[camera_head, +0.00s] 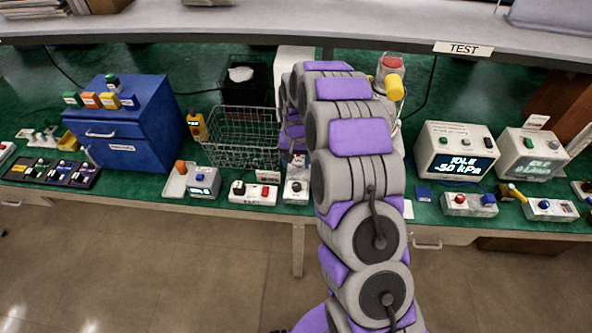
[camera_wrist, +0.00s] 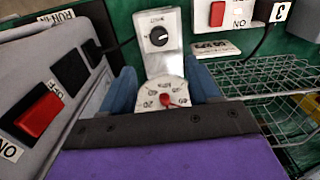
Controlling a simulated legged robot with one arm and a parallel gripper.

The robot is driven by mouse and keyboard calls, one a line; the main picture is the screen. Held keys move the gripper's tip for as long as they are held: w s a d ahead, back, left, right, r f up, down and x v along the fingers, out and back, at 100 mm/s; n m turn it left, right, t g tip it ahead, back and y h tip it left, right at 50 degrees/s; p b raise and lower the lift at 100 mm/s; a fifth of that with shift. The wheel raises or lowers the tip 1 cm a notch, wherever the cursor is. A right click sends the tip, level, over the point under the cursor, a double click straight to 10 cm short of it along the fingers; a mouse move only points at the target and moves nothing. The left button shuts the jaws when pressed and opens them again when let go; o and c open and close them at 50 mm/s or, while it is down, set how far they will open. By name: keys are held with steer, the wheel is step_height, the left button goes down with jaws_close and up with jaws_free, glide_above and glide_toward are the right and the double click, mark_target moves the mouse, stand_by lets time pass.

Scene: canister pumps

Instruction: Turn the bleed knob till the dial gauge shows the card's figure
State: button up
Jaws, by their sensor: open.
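The bleed knob (camera_wrist: 158,36) is a round black knob with a pale mark, on a light metal plate in the wrist view. The dial gauge (camera_wrist: 152,92) has a white face with numbers and a red pointer or hub. Its lower part is hidden behind my gripper's dark bar, and I cannot read its value. My gripper (camera_wrist: 158,68) is open, with a blue finger on each side of the gauge. The knob lies beyond the fingertips, apart from them. A small white card (camera_wrist: 215,48) lies right of the knob, its print too blurred to read.
A grey box with a red switch (camera_wrist: 38,116) stands close on the left. A wire basket (camera_wrist: 275,78) is close on the right. A white box with a red switch (camera_wrist: 217,14) lies behind. In the head view, my arm hides much of the bench (camera_head: 60,222) middle.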

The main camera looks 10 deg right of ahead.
step_height(320, 180, up, 5)
steer(key=shift+f, duration=0.1)
stand_by(0.6)
steer(key=s+a+r+n, duration=0.1)
steer(key=s+r, duration=0.6)
steer(key=s, duration=0.3)
steer(key=s+r+n, duration=0.1)
steer(key=s+r, duration=0.6)
steer(key=s, duration=0.3)
steer(key=s+r+n+g, duration=0.1)
steer(key=s, duration=2.2)
steer(key=shift+d+r+g, duration=0.4)
stand_by(0.5)
